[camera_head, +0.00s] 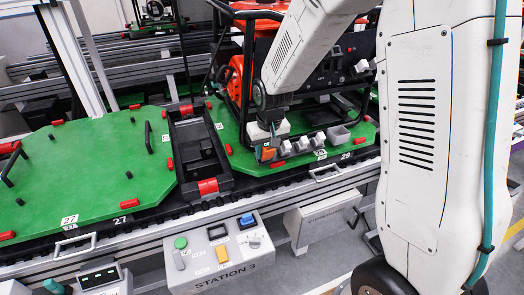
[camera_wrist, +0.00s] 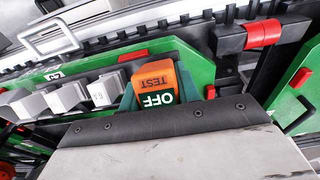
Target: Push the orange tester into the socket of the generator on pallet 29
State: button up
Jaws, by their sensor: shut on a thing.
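The orange tester (camera_wrist: 153,78), marked TEST and OFF, is between the teal fingers of my gripper (camera_wrist: 155,92) in the wrist view. In the head view the tester (camera_head: 268,153) is a small orange block at the tip of my gripper (camera_head: 267,144), low at the near edge of pallet 29 (camera_head: 351,148). The generator (camera_head: 235,80), orange with a black tube frame, stands on that green pallet, partly behind my arm. I cannot make out its socket, nor whether the tester touches it.
Below is the Station 3 control box (camera_head: 222,257).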

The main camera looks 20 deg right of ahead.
jog(key=shift+s+r, duration=0.1)
jog(key=shift+r, duration=0.15)
jog(key=shift+s+r, duration=0.3)
jog(key=shift+r, duration=0.35)
jog(key=shift+s+r, duration=0.25)
jog(key=shift+r, duration=0.35)
jog(key=shift+r, duration=0.1)
jog(key=shift+s+r, duration=0.25)
jog(key=shift+r, duration=0.55)
jog(key=shift+s+r, duration=0.2)
jog(key=shift+r, duration=0.55)
jog(key=shift+s+r, duration=0.25)
jog(key=shift+r, duration=0.55)
